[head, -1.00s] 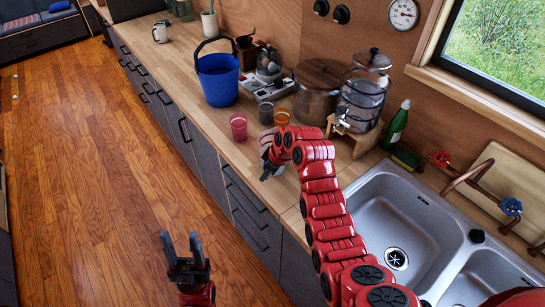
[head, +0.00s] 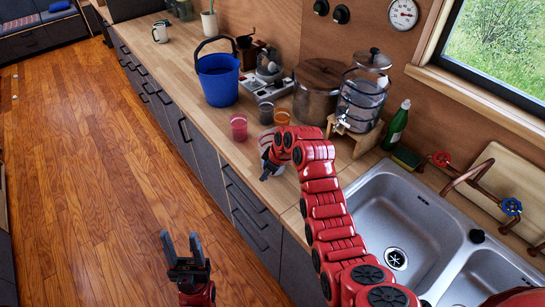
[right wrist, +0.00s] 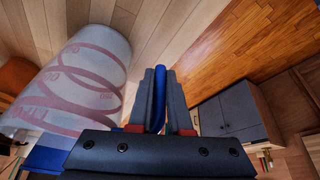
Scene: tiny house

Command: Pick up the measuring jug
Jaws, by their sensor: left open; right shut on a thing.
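The measuring jug (right wrist: 75,80) is pale and translucent with red markings; it fills the left of the right wrist view. In the head view only a sliver of it (head: 265,142) shows on the counter, mostly hidden by my right arm. My right gripper (right wrist: 160,85) is shut on a blue strip beside the jug, which looks like its handle. In the head view this gripper (head: 267,172) is at the counter's front edge, partly hidden by its own wrist. I cannot tell whether the jug touches the counter. My left gripper (head: 180,240) is open and empty above the floor.
Pink (head: 239,127), dark (head: 266,112) and orange (head: 282,117) cups stand close behind the jug. The sink (head: 385,215) is at right.

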